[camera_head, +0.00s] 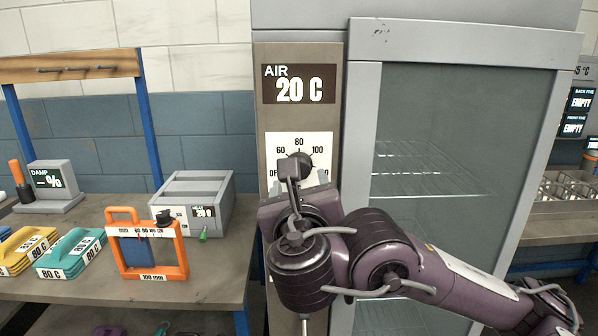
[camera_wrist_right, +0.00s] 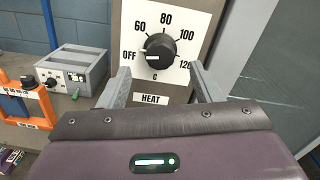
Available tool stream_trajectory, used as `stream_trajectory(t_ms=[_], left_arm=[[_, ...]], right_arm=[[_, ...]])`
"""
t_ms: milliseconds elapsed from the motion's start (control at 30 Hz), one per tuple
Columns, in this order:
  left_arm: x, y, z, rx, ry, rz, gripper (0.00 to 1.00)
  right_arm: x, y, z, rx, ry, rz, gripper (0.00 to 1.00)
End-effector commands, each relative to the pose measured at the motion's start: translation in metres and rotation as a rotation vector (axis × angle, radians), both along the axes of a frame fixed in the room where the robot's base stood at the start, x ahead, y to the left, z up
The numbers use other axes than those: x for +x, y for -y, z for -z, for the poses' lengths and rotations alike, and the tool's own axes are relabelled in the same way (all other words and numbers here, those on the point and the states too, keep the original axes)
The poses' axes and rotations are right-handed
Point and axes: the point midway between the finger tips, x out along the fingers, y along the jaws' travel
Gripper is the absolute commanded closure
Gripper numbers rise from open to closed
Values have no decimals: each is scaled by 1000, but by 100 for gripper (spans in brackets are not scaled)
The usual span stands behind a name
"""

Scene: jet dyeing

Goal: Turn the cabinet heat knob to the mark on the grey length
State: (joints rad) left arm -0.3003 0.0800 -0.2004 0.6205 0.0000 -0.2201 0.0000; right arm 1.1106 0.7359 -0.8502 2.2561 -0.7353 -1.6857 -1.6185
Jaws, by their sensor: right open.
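The cabinet heat knob (camera_head: 300,163) is a black round dial on a white scale plate marked OFF, 60, 80, 100 and 120. In the right wrist view the knob (camera_wrist_right: 160,47) appears with a pale line on its left side toward OFF, and the HEAT label is below it. My right gripper (camera_wrist_right: 161,84) is open, its two grey fingers apart to the left and right below the knob, with nothing between them. In the head view my right gripper (camera_head: 292,172) partly covers the knob and scale. I cannot make out a grey length. My left gripper is not in view.
The cabinet display (camera_head: 299,85) reads AIR 20 C. A glass door (camera_head: 450,150) is right of the panel. On the left bench (camera_head: 120,300) stand a grey box (camera_head: 195,195), an orange frame (camera_head: 148,262), teal and yellow 80 C pieces (camera_head: 72,252), and a damp meter (camera_head: 50,182).

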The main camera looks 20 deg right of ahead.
Motion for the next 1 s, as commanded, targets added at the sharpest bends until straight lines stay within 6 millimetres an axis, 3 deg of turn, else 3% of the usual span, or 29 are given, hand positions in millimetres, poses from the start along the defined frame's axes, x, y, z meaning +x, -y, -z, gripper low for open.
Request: stream_trajectory(t_ms=[400,833,1000], left_arm=[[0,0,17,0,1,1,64],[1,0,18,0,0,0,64],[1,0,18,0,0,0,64]], right_arm=[[57,17,1,5,0,2,41],[66,20,0,8,-1,0,41],[66,19,0,8,-1,0,64]])
